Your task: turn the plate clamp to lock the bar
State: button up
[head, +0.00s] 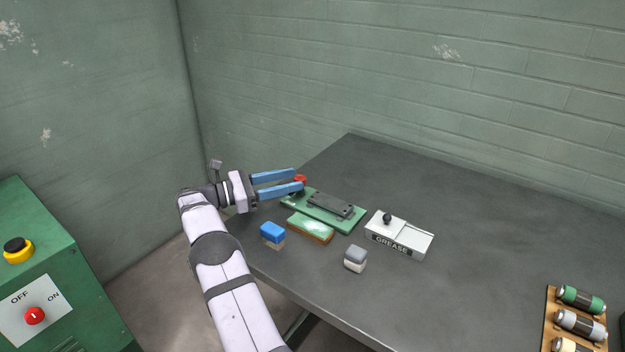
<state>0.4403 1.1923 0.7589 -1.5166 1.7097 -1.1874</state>
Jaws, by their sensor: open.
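A green base plate (347,223) lies near the table's left edge with a dark grey bar (331,206) on top of it. A small red part (300,179), which looks like the plate clamp, shows at the plate's far left end. My gripper (297,181) has two blue fingers, held apart. It reaches in from the left, with its fingertips at the red part in the picture. I cannot tell whether the fingers touch the red part or which way the clamp is turned.
A green-topped block (310,229), a blue-topped block (272,233) and a grey-topped block (355,257) stand in front of the plate. A white grease box (399,238) is to the right. A wooden rack (549,318) holds rolls at the far right. The table's back is clear.

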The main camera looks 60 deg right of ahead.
jog(key=shift+p+x, duration=0.7)
jog(key=shift+x, duration=2.95)
jog(key=c, duration=1)
